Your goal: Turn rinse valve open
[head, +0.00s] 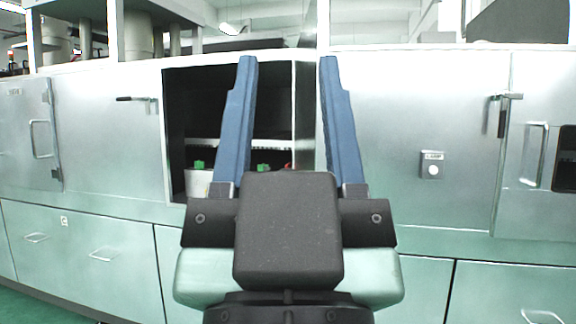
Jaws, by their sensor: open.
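My gripper (288,62) is in the middle of the head view, its two blue fingers apart and pointing away from me, with nothing between them. Behind it is an open compartment (186,100) in a metal cabinet. Inside, low down, is a small green part (199,165) on a pale block, and another green part (263,168) shows between the fingers with a bit of red beside it. No part is clearly marked as the rinse valve, and I cannot tell which it is. My gripper hides some of the compartment.
The metal cabinet front (400,110) spans the view. A dark lever handle (135,98) is on the left, and another lever (502,97) is on the right. Drawers with handles (104,254) are below.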

